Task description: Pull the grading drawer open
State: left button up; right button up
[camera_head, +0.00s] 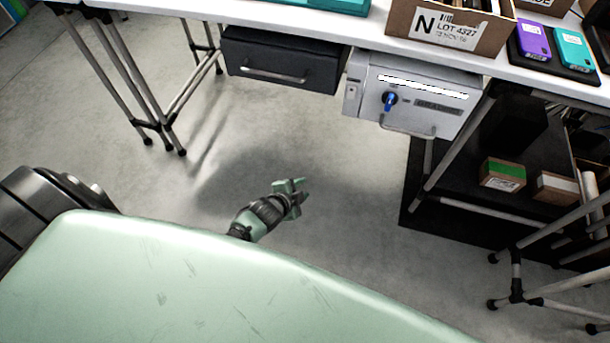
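Two drawer units hang under the white table's front edge. The black drawer (282,64) is on the left, with a metal bar handle (273,76) across its front. The grey unit (415,96) is on the right, with a blue knob (390,99), a bar handle (408,131) low on its front and a glaring white strip. Both look shut. I cannot read which is the grading drawer. My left gripper (293,185) is over open floor, below and apart from both handles. Its fingers are too small to judge, and nothing shows in it. My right gripper is out of view.
The white table (330,32) bears a carton marked N (450,28) and purple (533,40) and teal (574,48) devices. A dark shelf (470,215) with small boxes (502,175) stands at right. Table legs (122,75) stand at left. The floor between is clear.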

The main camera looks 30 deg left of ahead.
pick_arm(q)
jog(key=shift+s+a+f, duration=0.15)
jog(key=shift+s+f, duration=0.05)
jog(key=shift+s, duration=0.1)
dwell(0.4)
